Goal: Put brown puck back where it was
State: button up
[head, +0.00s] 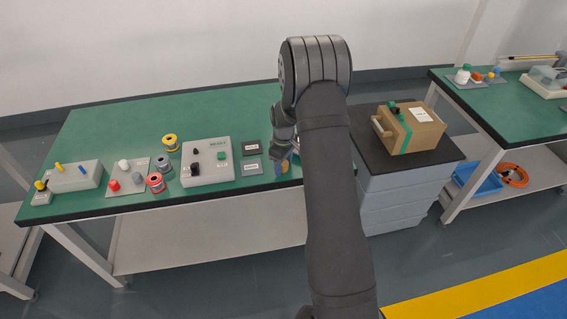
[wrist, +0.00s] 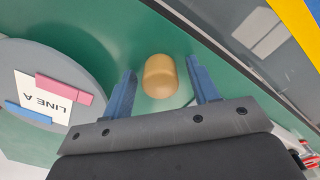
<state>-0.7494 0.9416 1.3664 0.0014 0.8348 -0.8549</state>
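A tan-brown rounded puck (wrist: 160,80) shows in the wrist view against the green tabletop, near the table's edge. My gripper (wrist: 160,66) has its two blue fingers apart, one on each side of the puck, with a visible gap on both sides. A grey round disc (wrist: 30,70) lies to the left of the fingers in the wrist view, with a white LINE A label, a pink bar and a blue bar on it. In the head view, my gripper (head: 284,165) is at the table's right front part, and my arm hides most of that area.
On the green table (head: 110,127) stand a grey control box (head: 207,161), several spools, a pegged plate (head: 125,180) and a switch box (head: 75,177). Two small label plates (head: 251,167) lie left of my gripper. A cardboard box (head: 408,128) sits on the drawer cabinet at right.

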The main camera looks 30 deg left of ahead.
notch_tip(320, 180, up, 12)
jog(key=shift+r, duration=0.2)
dwell(0.5)
jog(key=shift+f, duration=0.15)
notch_tip(320, 180, down, 11)
jog(key=shift+f, duration=0.15)
jog(key=shift+r, duration=1.75)
jog(key=shift+f, duration=0.1)
